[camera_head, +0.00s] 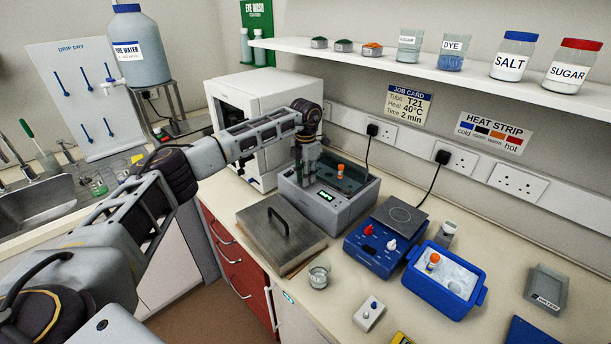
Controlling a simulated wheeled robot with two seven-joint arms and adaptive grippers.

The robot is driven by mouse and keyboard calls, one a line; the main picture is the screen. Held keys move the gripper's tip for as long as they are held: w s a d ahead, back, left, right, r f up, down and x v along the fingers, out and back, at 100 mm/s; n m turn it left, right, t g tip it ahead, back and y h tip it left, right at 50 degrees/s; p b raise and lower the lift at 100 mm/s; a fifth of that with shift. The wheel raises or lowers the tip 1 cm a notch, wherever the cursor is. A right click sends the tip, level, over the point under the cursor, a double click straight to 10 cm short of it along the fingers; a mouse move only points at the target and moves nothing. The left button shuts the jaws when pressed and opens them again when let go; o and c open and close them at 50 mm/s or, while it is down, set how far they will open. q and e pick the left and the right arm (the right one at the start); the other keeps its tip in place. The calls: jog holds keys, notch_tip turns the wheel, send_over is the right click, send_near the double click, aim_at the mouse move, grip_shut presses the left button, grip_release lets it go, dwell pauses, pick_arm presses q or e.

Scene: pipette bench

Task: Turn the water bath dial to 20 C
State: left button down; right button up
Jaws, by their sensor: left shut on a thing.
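The water bath (349,210) is a grey open-topped box on the bench, with a small green-lit display (325,195) on its front panel; I cannot read the digits. An orange-capped tube (340,171) stands inside the bath. My left gripper (303,181) points down at the front panel, left of the display, and is shut on the dial there. The fingers hide the dial, so its setting does not show. My right gripper is out of view.
A metal lid (282,236) with a black handle lies in front of the bath. A blue hotplate (385,243) and a blue ice tub (447,272) stand to the right. A glass beaker (318,277) is near the bench edge. A white machine (243,120) stands behind my left arm.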

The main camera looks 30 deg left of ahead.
pick_arm(q)
jog(key=shift+r+n, duration=0.1)
jog(key=shift+n, duration=0.5)
jog(key=c, duration=1.2)
grip_release()
notch_tip(320, 180, up, 12)
dwell(0.4)
